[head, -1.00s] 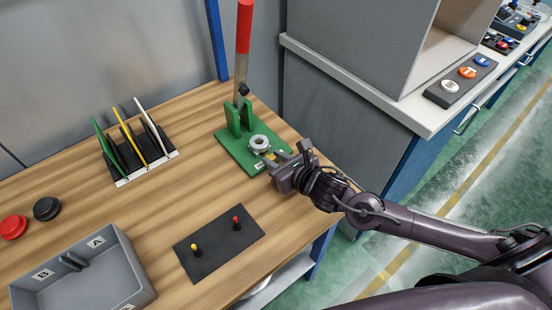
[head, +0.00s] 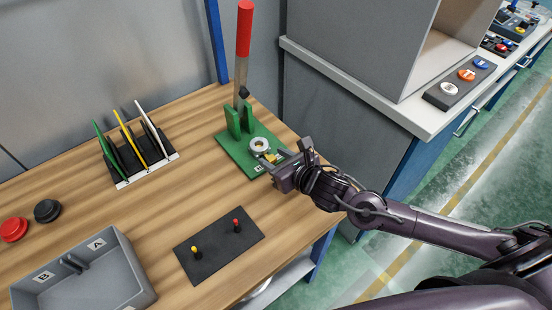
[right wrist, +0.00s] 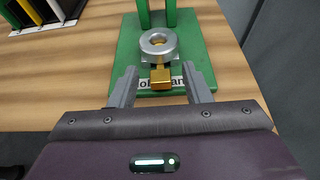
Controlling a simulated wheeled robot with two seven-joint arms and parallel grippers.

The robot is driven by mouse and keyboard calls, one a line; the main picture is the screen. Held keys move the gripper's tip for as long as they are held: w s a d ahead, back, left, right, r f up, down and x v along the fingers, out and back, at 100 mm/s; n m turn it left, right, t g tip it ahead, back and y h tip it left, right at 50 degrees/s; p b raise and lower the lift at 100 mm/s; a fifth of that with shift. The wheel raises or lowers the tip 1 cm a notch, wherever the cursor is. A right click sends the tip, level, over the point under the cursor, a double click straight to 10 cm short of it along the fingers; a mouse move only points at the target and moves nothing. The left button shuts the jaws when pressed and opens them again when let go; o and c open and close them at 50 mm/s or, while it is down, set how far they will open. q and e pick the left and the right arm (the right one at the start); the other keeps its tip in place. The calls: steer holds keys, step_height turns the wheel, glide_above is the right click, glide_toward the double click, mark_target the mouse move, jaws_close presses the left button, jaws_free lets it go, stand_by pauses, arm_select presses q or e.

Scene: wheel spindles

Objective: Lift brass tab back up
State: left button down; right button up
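The brass tab (right wrist: 161,78) is a small gold block at the near side of a silver ring-shaped part (right wrist: 158,44) on the green fixture (right wrist: 203,50). In the head view, the tab (head: 270,157) shows small beside the ring (head: 260,145). My right gripper (right wrist: 160,82) is open. Its two fingers are on either side of the tab, with a gap visible on each side. In the head view, the right gripper (head: 273,160) reaches the fixture's near right edge. My left gripper is not in view.
A red-handled lever (head: 245,30) rises behind the ring. A black mat (head: 218,250) with two small pegs lies nearer. A rack (head: 140,160) with coloured plates, two round buttons (head: 14,228) and a grey bin (head: 130,270) are to the left. Bare wood lies between.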

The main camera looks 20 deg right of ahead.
steer(key=shift+s+d, duration=0.2)
steer(key=shift+s, duration=0.25)
steer(key=shift+b+v, duration=0.55)
steer(key=shift+v, duration=2.9)
steer(key=shift+r, duration=0.15)
